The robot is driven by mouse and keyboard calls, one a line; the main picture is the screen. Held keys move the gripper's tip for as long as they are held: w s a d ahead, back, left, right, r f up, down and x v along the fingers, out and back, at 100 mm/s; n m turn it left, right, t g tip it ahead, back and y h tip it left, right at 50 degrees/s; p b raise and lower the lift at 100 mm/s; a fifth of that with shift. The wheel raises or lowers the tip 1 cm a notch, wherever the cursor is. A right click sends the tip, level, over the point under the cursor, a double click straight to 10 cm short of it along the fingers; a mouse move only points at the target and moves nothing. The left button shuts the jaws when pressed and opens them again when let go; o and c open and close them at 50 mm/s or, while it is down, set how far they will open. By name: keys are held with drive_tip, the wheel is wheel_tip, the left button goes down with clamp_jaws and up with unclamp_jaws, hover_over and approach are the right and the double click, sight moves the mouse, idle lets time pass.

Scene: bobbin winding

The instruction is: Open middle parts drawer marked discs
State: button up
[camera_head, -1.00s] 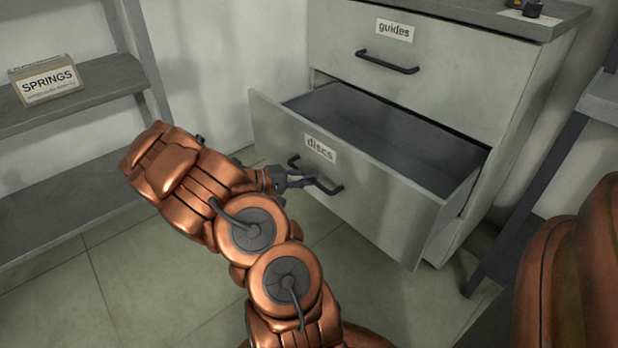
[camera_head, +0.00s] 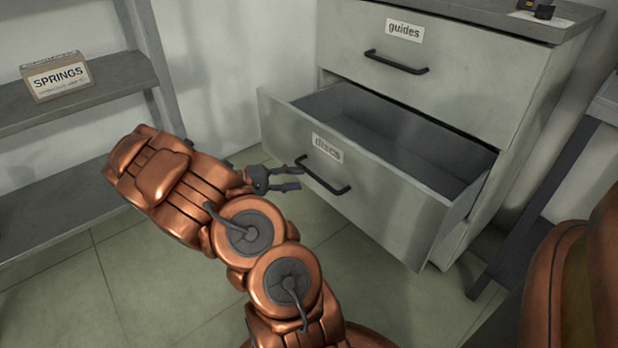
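The drawer marked discs (camera_head: 385,205) is pulled well out of the grey cabinet, and the part of its inside that shows looks empty. Its dark bar handle (camera_head: 322,178) is on the front, below the "discs" label (camera_head: 327,148). My gripper (camera_head: 297,178) is just left of the handle, with its two fingers apart and nothing between them. It appears clear of the handle, though its left end lies close to the fingertips in the picture.
The closed drawer marked guides (camera_head: 430,65) is above. A shelf (camera_head: 110,85) with a SPRINGS box (camera_head: 57,77) stands at the left. A dark table leg (camera_head: 535,210) is right of the cabinet. Tiled floor is open in front of the shelf.

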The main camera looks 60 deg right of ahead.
drive_tip(key=shift+v, duration=2.6)
drive_tip(key=s+a+r+t+y+p, duration=0.1)
drive_tip(key=s+a+r+p, duration=0.1)
drive_tip(key=a+r+p, duration=0.35)
drive_tip(key=s+a+r+y+p, duration=0.25)
drive_tip(key=r+p, duration=0.35)
drive_tip(key=r, duration=0.5)
drive_tip(key=s+a+r+t+y+p, duration=0.1)
drive_tip(key=s+a+r+p, duration=0.2)
drive_tip(key=r+p, duration=0.4)
drive_tip(key=s+a+r+n+t+y+p, duration=0.2)
drive_tip(key=s+a+r+p, duration=0.1)
drive_tip(key=a+r+p, duration=0.5)
drive_tip(key=s+a+r+n+t+y+p, duration=0.2)
drive_tip(key=s+a+r+n+p, duration=0.1)
drive_tip(key=a+r+p, duration=0.6)
drive_tip(key=s+a+r+n+t+y+p, duration=0.2)
drive_tip(key=s+a+r+t+y+p, duration=0.1)
drive_tip(key=a+r+p, duration=0.5)
drive_tip(key=shift+s+a+r+n, duration=0.45)
drive_tip(key=shift+s+r, duration=0.1)
drive_tip(key=shift+r, duration=0.3)
drive_tip(key=shift+d, duration=0.1)
